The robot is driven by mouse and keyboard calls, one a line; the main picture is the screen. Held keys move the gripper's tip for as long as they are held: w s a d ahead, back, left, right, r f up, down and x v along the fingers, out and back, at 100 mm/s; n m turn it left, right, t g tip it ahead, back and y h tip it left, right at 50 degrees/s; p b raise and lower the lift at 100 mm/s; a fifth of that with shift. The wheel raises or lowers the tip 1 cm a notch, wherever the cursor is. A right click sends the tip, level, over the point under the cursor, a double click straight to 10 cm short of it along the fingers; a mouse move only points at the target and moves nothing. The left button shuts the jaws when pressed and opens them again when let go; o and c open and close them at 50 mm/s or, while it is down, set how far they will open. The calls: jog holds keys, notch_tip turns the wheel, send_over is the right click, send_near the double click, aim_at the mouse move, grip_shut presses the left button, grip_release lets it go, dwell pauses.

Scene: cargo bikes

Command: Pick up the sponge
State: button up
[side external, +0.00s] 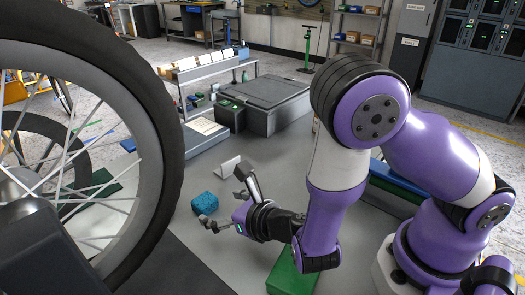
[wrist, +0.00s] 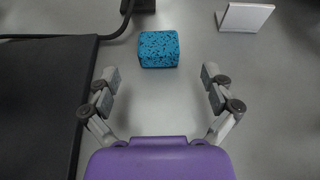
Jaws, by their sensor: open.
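The sponge (side external: 205,202) is a small blue block with dark speckles, lying on the grey table surface. In the wrist view the sponge (wrist: 159,49) is ahead of my fingertips, between their lines and a little left of centre. My gripper (side external: 222,204) is open and empty, low over the table, just to the right of the sponge in the side view. In the wrist view both fingers of my gripper (wrist: 160,78) are spread wide with bare table between them. I see no contact with the sponge.
A small white stand (side external: 229,167) is behind the sponge; it shows at the upper right in the wrist view (wrist: 244,17). A black panel (wrist: 45,105) lies to the left. A large bike wheel (side external: 165,130) stands at the left. A green block (side external: 292,275) is under my arm.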

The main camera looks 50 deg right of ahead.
aim_at(210, 204)
jog(key=x, duration=0.6)
jog(key=shift+w+a+f, duration=0.1)
jog(key=shift+w, duration=0.3)
jog(key=c, duration=0.9)
